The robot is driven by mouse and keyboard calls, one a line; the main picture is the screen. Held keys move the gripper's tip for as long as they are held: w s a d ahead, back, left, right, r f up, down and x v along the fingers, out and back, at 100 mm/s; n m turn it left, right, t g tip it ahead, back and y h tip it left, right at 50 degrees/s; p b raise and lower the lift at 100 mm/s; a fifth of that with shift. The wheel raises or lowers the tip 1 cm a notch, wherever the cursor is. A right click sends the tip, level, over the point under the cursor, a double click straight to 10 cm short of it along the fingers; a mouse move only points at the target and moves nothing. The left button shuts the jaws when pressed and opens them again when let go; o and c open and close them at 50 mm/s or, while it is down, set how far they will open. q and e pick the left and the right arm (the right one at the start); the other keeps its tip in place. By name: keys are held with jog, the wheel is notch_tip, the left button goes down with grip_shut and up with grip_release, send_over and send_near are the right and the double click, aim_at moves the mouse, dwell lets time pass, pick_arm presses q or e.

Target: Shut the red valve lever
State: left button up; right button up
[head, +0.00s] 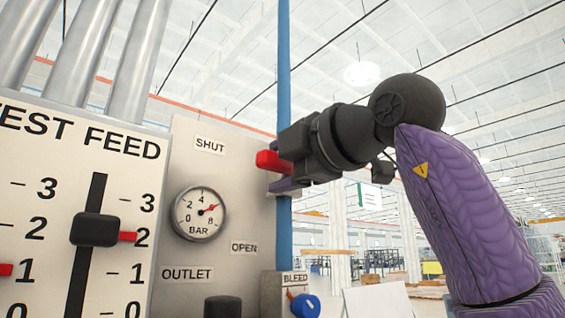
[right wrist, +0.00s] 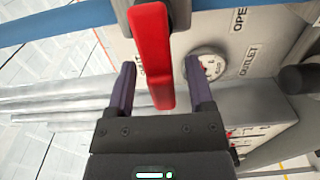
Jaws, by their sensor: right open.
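The red valve lever (head: 271,161) sticks out at the right side of the grey panel, between the heights of the SHUT label (head: 210,145) and the OPEN label (head: 244,247). My right gripper (head: 274,174) is at the lever, partly hiding it. In the right wrist view the lever (right wrist: 151,50) runs down between the two purple fingers of the open gripper (right wrist: 162,80). Gaps show on both sides, the left one narrower. The lever's pivot is at the top edge of that view. My left gripper is not in view.
A pressure gauge (head: 199,213) on the panel has its red needle toward the upper right. A blue vertical pipe (head: 284,75) passes behind my right gripper. A BLEED box with a blue knob (head: 305,305) stands below. A TEST FEED slider board (head: 48,190) is at left.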

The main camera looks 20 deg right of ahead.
jog(key=shift+s+d+f, duration=0.1)
jog(key=shift+s, duration=0.2)
jog(key=b+v, duration=0.3)
jog(key=v, duration=0.6)
jog(key=shift+b, duration=0.3)
